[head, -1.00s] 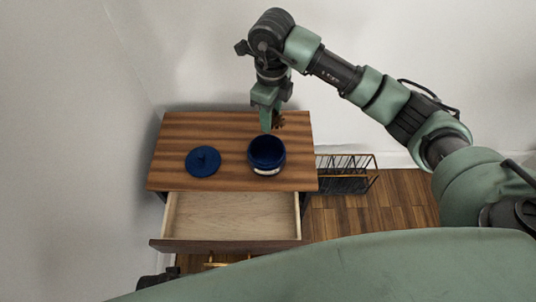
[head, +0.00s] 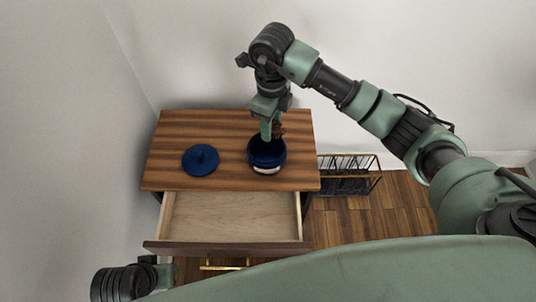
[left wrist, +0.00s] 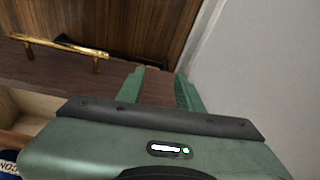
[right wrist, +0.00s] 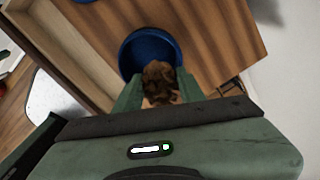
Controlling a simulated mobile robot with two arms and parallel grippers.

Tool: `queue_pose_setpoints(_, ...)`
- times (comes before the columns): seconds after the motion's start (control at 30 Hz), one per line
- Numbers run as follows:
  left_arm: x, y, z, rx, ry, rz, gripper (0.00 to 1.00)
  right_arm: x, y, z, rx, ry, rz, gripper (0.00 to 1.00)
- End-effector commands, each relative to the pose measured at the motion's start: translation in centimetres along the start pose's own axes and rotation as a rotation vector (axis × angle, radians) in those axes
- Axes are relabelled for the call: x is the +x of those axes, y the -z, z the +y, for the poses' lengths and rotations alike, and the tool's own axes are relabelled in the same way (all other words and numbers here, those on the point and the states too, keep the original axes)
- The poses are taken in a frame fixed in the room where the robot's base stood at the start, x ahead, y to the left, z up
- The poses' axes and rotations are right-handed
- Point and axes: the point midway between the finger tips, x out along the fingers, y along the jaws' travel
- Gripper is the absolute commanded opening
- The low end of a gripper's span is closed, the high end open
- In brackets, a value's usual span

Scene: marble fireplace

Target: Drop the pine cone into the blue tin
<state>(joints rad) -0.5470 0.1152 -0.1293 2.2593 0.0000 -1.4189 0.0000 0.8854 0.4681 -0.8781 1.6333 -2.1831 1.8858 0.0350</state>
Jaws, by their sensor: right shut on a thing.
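The blue tin (head: 268,160) stands open on the wooden cabinet top, with a pale label on its front; its rim and inside also show in the right wrist view (right wrist: 146,45). My right gripper (head: 270,130) points down over the tin, shut on the brown pine cone (right wrist: 160,82). In the head view the pine cone (head: 279,130) is partly hidden by a finger and sits at the tin's mouth; I cannot tell whether it is below the rim. My left gripper (left wrist: 158,88) shows in the left wrist view with fingers apart and nothing between them.
A round blue lid (head: 200,160) lies on the wooden cabinet top (head: 185,127) left of the tin. The cabinet's drawer (head: 230,216) is pulled open and empty in front. A black wire rack (head: 347,175) stands on the floor to the right. Walls close the left and back.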

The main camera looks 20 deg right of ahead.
Motion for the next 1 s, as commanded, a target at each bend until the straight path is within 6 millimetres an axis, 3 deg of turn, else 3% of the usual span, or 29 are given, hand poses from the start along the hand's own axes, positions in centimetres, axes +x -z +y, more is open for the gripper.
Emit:
queue_pose_setpoints(0.4,-0.7,0.1,-0.1,-0.001,0.001,0.004,0.36,0.3,0.0,0.0,0.0,0.0,0.0,0.01)
queue_pose_setpoints(0.43,-0.7,0.1,-0.1,-0.001,0.001,0.004,0.36,0.3,0.0,0.0,0.0,0.0,0.0,0.44)
queue_pose_setpoints(0.5,-0.7,0.1,-0.1,-0.001,0.001,0.004,0.36,0.3,0.0,0.0,0.0,0.0,0.0,0.64)
queue_pose_setpoints(0.83,-0.8,0.1,-0.1,-0.001,0.001,0.005,0.36,0.1,0.0,0.0,0.0,0.0,0.0,0.64)
queue_pose_setpoints(0.97,-0.8,0.4,-0.1,-0.001,0.001,0.014,0.36,-1.1,0.0,-0.1,0.0,0.002,-0.001,0.64)
queue_pose_setpoints(1.0,0.0,0.1,0.0,0.0,0.0,0.003,0.36,-1.7,-0.1,-0.1,0.0,0.003,-0.002,0.64)
